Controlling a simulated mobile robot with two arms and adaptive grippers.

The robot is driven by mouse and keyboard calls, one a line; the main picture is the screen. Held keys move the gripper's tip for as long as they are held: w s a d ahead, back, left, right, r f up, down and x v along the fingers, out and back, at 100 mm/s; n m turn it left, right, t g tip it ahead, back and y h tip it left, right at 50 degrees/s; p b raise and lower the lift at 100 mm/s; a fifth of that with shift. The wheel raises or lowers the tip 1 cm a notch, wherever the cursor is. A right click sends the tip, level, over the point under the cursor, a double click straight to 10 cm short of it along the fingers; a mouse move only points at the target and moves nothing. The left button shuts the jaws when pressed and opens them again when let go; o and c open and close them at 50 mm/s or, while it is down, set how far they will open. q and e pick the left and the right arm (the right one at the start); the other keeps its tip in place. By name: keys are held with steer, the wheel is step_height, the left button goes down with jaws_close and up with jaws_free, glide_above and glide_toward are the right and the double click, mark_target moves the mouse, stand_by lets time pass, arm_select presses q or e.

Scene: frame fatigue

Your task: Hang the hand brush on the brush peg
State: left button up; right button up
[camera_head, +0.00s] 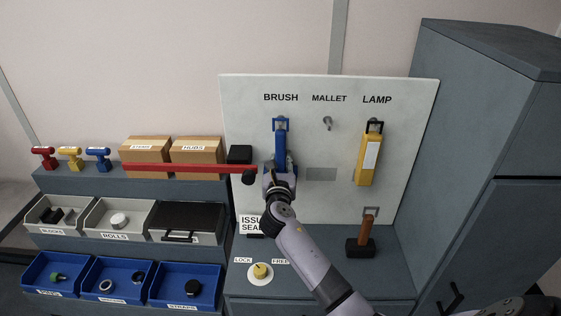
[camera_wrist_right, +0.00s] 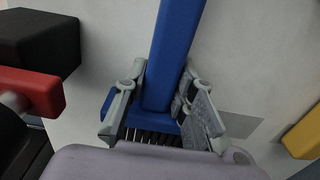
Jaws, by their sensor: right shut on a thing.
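The blue hand brush (camera_head: 280,143) is upright against the white board, its loop at the top under the BRUSH label. The brush peg is not clear behind the loop, and I cannot tell whether the loop is around it. My right gripper (camera_head: 279,178) is shut on the lower part of the brush. In the right wrist view the blue handle (camera_wrist_right: 176,50) runs up between the fingers of my right gripper (camera_wrist_right: 160,105), with dark bristles (camera_wrist_right: 150,137) below. My left gripper is not in view.
The white board (camera_head: 250,100) also holds a bare mallet peg (camera_head: 327,123) and a yellow lamp (camera_head: 368,158). A red bar (camera_head: 190,168) ends close left of my gripper. A mallet (camera_head: 361,246) stands on the ledge. Shelves with bins are left, a grey cabinet (camera_head: 465,130) right.

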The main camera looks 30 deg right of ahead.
stand_by(0.4)
steer(key=o, duration=1)
